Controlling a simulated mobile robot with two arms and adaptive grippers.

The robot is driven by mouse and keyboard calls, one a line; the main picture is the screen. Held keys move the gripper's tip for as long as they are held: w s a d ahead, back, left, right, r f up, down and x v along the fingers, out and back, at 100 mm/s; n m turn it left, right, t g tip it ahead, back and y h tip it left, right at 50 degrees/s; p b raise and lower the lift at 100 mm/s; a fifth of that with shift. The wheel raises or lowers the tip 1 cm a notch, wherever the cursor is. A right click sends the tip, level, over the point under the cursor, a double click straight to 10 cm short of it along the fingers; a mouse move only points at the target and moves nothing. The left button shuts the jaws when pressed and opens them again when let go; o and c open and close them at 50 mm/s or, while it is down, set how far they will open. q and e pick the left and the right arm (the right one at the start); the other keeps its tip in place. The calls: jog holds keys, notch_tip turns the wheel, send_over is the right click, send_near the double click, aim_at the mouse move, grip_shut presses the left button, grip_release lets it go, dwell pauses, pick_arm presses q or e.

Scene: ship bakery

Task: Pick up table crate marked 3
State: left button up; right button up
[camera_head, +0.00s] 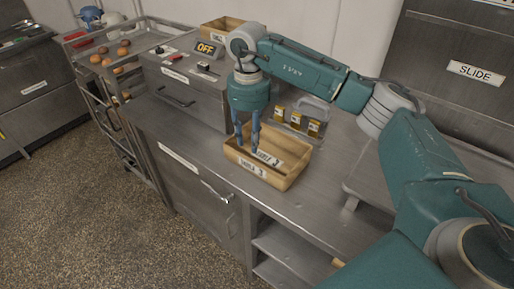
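The wooden crate (290,174) sits on the steel counter. Its front label ends in a 3, and a second label with a 3 shows inside it. My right gripper (247,148) reaches over the counter from the right and points straight down at the left part of the crate. Its two blue fingers are apart with a gap between them, and I see nothing held in the gap. The fingertips overlap the crate in the picture; I cannot tell whether they touch it. My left gripper is not in view.
Behind the crate stands a holder with several small yellow-labelled items (296,122). A rack with round buns (107,60) stands farther left.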

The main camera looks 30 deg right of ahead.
aim_at(251, 160)
jog(key=f+p, duration=0.3)
jog(key=f, duration=0.5)
jog(key=shift+s+f+p, duration=0.1)
jog(key=shift+s+p, duration=0.1)
jog(key=shift+p, duration=0.15)
jog(key=shift+f, duration=0.35)
jog(key=shift+w+f, duration=0.1)
jog(key=shift+f, duration=0.05)
jog(key=shift+c, duration=0.5)
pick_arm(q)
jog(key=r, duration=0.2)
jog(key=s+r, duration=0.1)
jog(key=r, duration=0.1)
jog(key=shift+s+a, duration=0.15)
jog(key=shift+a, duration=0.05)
pick_arm(e)
grip_shut()
